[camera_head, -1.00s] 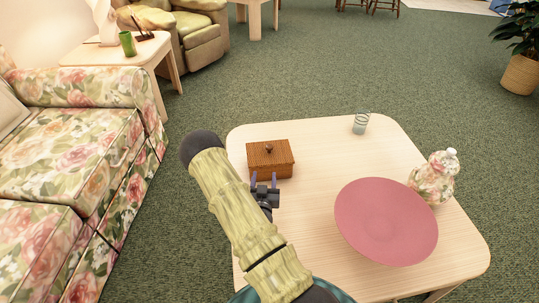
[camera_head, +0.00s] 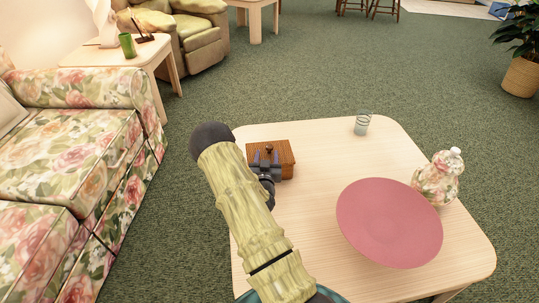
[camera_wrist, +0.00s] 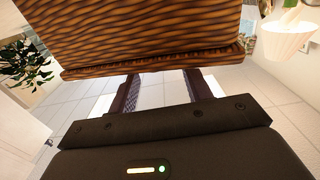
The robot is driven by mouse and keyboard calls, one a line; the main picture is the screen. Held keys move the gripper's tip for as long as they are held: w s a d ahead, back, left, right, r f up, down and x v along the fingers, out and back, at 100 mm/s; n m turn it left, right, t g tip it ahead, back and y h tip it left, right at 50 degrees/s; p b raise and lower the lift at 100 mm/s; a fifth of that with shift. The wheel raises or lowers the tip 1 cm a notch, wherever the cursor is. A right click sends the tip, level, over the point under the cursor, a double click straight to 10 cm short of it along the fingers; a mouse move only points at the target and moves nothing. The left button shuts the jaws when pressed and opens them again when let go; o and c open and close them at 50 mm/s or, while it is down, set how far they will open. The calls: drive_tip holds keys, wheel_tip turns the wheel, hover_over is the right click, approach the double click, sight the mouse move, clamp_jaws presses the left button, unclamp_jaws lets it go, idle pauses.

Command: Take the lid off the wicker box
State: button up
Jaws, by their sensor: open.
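The wicker box (camera_head: 287,163) is brown and woven and stands on the pale wooden table near its far left corner. Its lid (camera_head: 284,148) is on, with a small dark knob (camera_head: 269,148) at the middle of the top. My gripper (camera_head: 266,158) is open, its two fingers pointing at the near side of the box and overlapping it in the head view. In the wrist view the woven wicker (camera_wrist: 150,30) fills the top, with a ledge along its lower edge. The gripper fingers (camera_wrist: 163,88) reach up to that ledge, apart and empty. Whether they touch cannot be told.
A pink plate (camera_head: 389,222) and a floral lidded jar (camera_head: 437,177) are on the right of the table (camera_head: 322,180). A glass (camera_head: 362,124) stands at the far edge. A floral sofa (camera_head: 75,160) is at left. The tabletop between box and plate is clear.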

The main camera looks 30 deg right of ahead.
sight(269, 150)
drive_tip(key=b+x, duration=0.1)
drive_tip(key=x, duration=0.1)
drive_tip(key=b+x, duration=0.1)
drive_tip(key=x, duration=0.2)
drive_tip(key=shift+s+d, duration=0.15)
drive_tip(key=shift+d, duration=0.25)
drive_tip(key=shift+c, duration=0.2)
clamp_jaws()
